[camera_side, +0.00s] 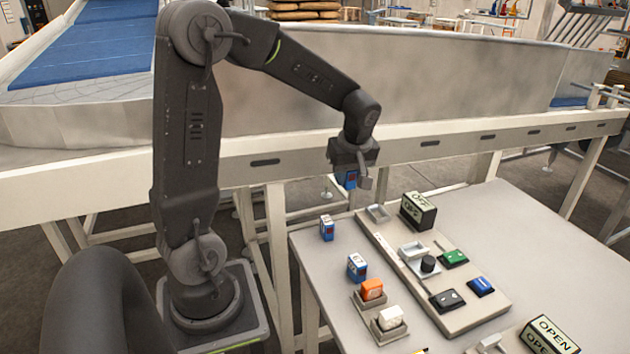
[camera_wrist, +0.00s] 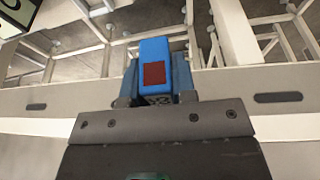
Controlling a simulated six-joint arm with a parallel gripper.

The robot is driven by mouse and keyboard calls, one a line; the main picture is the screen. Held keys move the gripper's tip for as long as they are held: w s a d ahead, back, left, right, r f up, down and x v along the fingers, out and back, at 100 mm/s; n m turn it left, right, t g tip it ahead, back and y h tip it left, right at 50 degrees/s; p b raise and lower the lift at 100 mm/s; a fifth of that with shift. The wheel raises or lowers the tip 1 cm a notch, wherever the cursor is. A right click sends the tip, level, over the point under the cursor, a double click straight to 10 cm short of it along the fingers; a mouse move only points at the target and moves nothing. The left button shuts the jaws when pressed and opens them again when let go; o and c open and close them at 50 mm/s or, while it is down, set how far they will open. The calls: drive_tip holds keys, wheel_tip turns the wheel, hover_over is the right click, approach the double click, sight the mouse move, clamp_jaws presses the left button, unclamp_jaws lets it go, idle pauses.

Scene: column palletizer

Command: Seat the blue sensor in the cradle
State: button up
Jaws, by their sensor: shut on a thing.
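My gripper (camera_side: 352,181) is shut on a blue sensor (camera_side: 350,179), held in the air above the far left edge of the table. In the wrist view the sensor (camera_wrist: 155,50) has a dark red square on one face and sits between the two dark fingers. An empty grey cradle (camera_side: 377,213) is at the far end of the long board, below and to the right of my gripper. The sensor is apart from it. Two more blue blocks with red and white marks, a far one (camera_side: 327,228) and a nearer one (camera_side: 357,267), stand on the table.
An orange block (camera_side: 372,289) and a white block (camera_side: 391,317) sit in grey holders. An OPEN sign (camera_side: 550,338) stands front right. The table's right is clear.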

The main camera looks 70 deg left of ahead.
drive_tip(key=w, duration=0.2)
drive_tip(key=w+d+f, duration=0.1)
drive_tip(key=w, duration=0.2)
drive_tip(key=w+d+f, duration=0.1)
drive_tip(key=w, duration=0.1)
drive_tip(key=shift+w+d+f, duration=0.1)
drive_tip(key=shift+w+d, duration=0.1)
drive_tip(key=shift+w, duration=0.05)
drive_tip(key=shift+f, duration=2.65)
drive_tip(key=shift+f, duration=0.15)
drive_tip(key=o, duration=0.7)
drive_tip(key=shift+o, duration=0.5)
drive_tip(key=shift+r, duration=0.25)
wheel_tip(320, 180, up, 6)
drive_tip(key=shift+r, duration=0.25)
